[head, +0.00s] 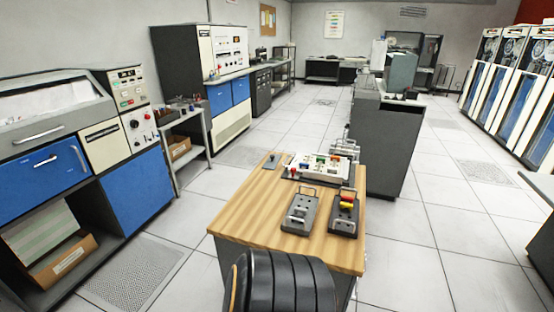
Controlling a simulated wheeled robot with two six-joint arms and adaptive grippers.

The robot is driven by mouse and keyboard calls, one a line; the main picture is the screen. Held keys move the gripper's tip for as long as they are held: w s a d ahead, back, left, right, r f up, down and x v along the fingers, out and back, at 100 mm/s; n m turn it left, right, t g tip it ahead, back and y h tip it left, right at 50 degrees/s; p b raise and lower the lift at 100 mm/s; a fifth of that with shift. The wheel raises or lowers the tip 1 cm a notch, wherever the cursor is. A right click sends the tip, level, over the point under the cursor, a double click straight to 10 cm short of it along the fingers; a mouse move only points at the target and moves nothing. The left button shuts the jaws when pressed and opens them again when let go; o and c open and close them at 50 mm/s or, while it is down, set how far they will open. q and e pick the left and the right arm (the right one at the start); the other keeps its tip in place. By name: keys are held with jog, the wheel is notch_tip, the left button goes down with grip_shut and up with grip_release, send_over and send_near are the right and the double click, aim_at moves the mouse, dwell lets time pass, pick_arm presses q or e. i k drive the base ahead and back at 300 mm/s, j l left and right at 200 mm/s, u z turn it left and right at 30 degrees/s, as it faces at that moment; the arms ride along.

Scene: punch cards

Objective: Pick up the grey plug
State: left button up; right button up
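I cannot make out a grey plug for certain at this distance. On a wooden desk (240,205) stand a grey box with a wire-like handle (300,213) and, to its right, a darker box with red and yellow parts (344,218). Behind them lies a white panel with coloured pieces (318,167). A small dark flat item (271,161) lies at the desk's far left corner. Neither of my grippers shows in the head view.
A black chair (285,285) stands at the desk's near side. Blue and grey machines (140,190) line the left. A dark cabinet (385,145) stands behind the desk on the right. Tape units (510,75) stand far right. Tiled floor (420,245) is open right of the desk.

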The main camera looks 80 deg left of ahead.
aim_at(297, 209)
jog(key=u, duration=2.5)
